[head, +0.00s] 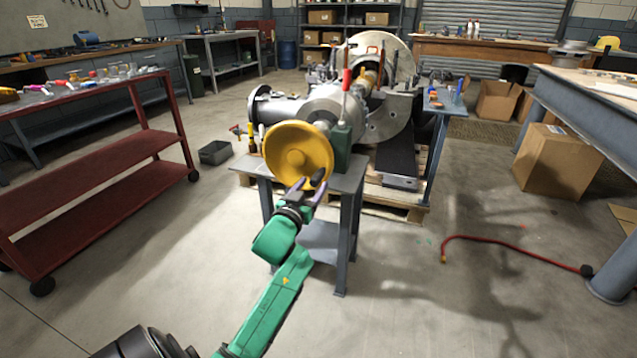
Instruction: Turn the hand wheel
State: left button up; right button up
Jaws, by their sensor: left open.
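The yellow hand wheel (283,153) faces me at the front of the grey stand (350,178), below the large split casing (335,103). My left gripper (308,183) is at the lower right edge of the wheel, with its dark fingers pointing up toward the rim. The fingers are apart, and one overlaps the rim in the picture. I cannot tell whether they touch it. My right gripper is not in view.
A red cart (100,185) stands at the left. A cardboard box (557,163) and a blue-grey workbench (570,100) are at the right. A red hose (510,243) lies on the floor. The casing rests on a wooden pallet (395,200). Floor in front of the stand is clear.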

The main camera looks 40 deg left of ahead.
aim_at(318, 178)
pick_arm(q)
jog(key=x, duration=0.5)
jog(key=shift+b, duration=0.35)
grip_shut()
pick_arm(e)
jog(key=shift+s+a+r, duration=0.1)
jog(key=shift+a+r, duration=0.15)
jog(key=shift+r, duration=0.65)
pick_arm(q)
jog(key=shift+f, duration=0.1)
